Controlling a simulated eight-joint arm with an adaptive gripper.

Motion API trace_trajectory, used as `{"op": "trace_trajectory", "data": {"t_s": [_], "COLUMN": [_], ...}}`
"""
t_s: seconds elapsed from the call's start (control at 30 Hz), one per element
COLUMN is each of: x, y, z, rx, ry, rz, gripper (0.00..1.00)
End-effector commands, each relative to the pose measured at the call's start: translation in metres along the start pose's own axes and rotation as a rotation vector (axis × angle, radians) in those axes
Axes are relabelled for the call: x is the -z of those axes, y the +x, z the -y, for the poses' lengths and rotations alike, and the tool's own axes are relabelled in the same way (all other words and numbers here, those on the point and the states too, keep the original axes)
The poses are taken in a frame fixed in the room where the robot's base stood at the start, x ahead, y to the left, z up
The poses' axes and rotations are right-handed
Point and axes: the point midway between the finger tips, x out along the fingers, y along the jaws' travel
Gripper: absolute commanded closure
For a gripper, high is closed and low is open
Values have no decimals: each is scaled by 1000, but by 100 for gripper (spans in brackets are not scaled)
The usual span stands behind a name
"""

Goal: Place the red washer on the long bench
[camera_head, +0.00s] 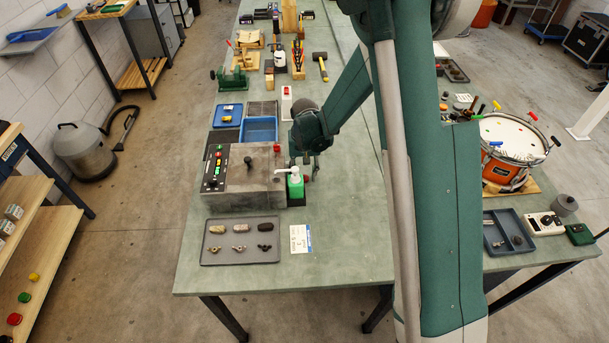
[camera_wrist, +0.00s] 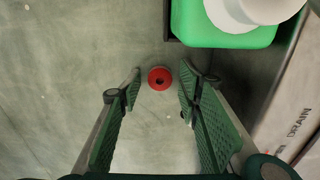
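The red washer (camera_wrist: 159,78) shows in the wrist view as a small red ring with a dark centre hole, against the grey-green top of the long bench (camera_head: 345,235). My gripper (camera_wrist: 163,82) is open. Its two green fingers stand on either side of the washer, with a gap on both sides. In the head view my gripper (camera_head: 303,162) points down beside the green bottle with a white pump (camera_head: 296,187). A small reddish spot shows by the fingers there, too small to make out clearly.
The grey control box (camera_head: 240,190) and green bottle stand close beside my gripper. A tray (camera_head: 214,252) of small parts and a white card (camera_head: 300,239) lie nearer the front edge. Blue bins (camera_head: 259,130) stand behind. The bench top right of the card is clear.

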Motion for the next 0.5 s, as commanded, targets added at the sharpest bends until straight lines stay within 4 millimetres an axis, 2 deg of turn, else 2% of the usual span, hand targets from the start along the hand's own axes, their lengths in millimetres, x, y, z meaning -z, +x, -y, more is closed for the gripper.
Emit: {"op": "trace_trajectory", "data": {"t_s": [0.5], "x": [0], "y": [-4], "z": [0], "rx": [0], "ry": [0], "rz": [0], "gripper": [65]}}
